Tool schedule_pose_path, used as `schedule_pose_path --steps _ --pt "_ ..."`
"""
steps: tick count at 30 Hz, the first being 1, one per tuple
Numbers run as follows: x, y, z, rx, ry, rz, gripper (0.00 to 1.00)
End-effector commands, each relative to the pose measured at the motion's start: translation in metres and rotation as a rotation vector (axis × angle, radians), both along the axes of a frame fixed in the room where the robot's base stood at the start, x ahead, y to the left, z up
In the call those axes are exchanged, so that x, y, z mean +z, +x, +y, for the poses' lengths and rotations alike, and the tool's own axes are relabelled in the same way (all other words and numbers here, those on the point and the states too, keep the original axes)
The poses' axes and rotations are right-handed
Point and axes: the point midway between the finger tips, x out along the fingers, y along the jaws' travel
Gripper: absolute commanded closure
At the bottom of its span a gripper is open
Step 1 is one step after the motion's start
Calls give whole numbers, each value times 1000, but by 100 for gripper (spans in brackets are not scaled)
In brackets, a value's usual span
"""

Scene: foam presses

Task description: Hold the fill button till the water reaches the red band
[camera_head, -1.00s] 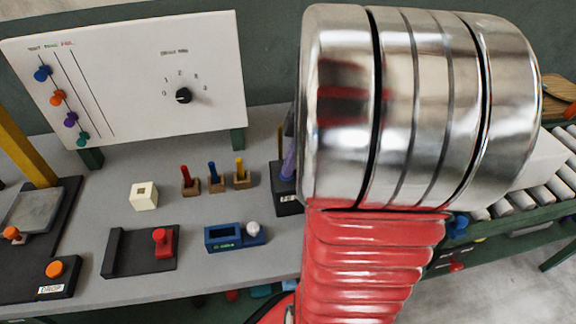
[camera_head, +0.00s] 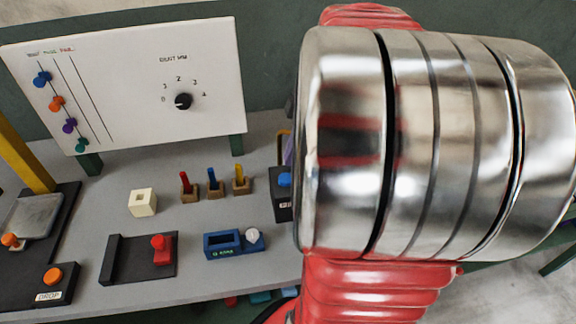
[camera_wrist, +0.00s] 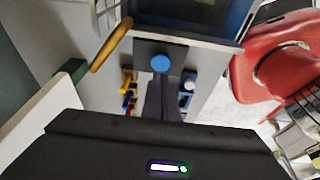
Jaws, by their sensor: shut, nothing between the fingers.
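The blue button (camera_wrist: 160,63) sits on a dark box in the wrist view. The blue button also shows in the head view (camera_head: 285,180), just left of my arm, on a black box (camera_head: 283,207) with a small label. My gripper (camera_wrist: 161,84) is shut and empty, its dark fingers just below the button in the wrist view. I cannot tell whether they touch it. A dark blue panel in a grey frame (camera_wrist: 190,38) stands beyond the button, cut off by the picture edge. I cannot make out a water level or red band. My arm hides the gripper in the head view.
A yellow hoop (camera_wrist: 111,45) stands left of the button. On the grey bench are a cream block (camera_head: 143,203), several coloured pegs in holders, a blue box (camera_head: 222,244) and a red-knobbed slide (camera_head: 161,250). A white panel (camera_head: 125,80) stands behind.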

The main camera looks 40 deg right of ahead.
Motion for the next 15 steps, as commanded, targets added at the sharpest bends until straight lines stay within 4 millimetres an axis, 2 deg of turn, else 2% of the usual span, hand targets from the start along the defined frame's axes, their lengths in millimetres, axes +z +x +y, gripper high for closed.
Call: schedule_pose_path --steps 9,15 --pt "54 -8 -12 0 -2 -3 100" --pt "70 -10 -16 2 -1 -4 100"
